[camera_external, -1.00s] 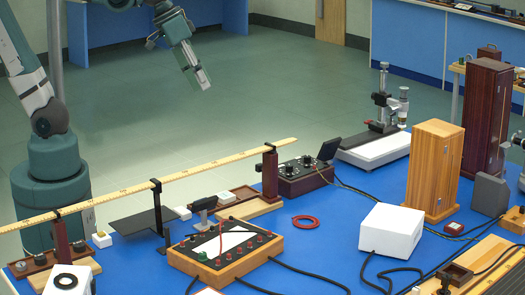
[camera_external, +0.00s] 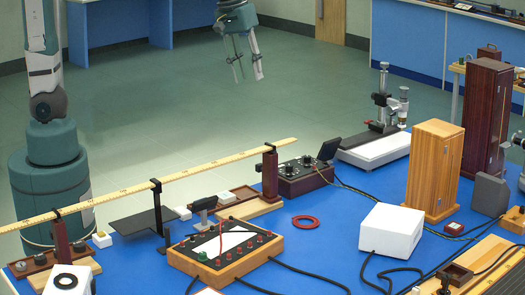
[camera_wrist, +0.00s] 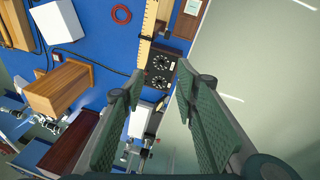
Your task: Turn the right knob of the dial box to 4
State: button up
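The dial box (camera_external: 305,185) is a dark box with two knobs on its black top, on the blue bench beside the end of the long wooden rule. In the external view its right knob (camera_external: 307,161) is small, and I cannot read its setting. The wrist view shows the dial box (camera_wrist: 148,93) from above with two round dials, whose numbers are too small to read. My gripper (camera_external: 249,78) is open and empty, high above the floor beyond the bench and well apart from the box. In the wrist view its two fingers (camera_wrist: 160,78) are spread below and around the box's image.
The long rule (camera_external: 130,187) runs on posts along the bench's far edge, beside the dial box. A black screen (camera_external: 329,149) and a microscope stand (camera_external: 382,115) are close to its right. A red ring (camera_external: 305,221) lies in front, with bare blue bench around it.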

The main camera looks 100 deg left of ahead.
jog(key=w+a+f+n+g+p, duration=0.1)
jog(key=w+a+f+n+p, duration=0.15)
jog(key=w, duration=0.35)
jog(key=n+g+p, duration=0.2)
jog(key=n, duration=0.2)
send_over(290, 165)
jog(key=f, duration=2.1)
jog(key=shift+d+f, duration=0.2)
jog(key=shift+f, duration=3.9)
jog(key=c, duration=0.9)
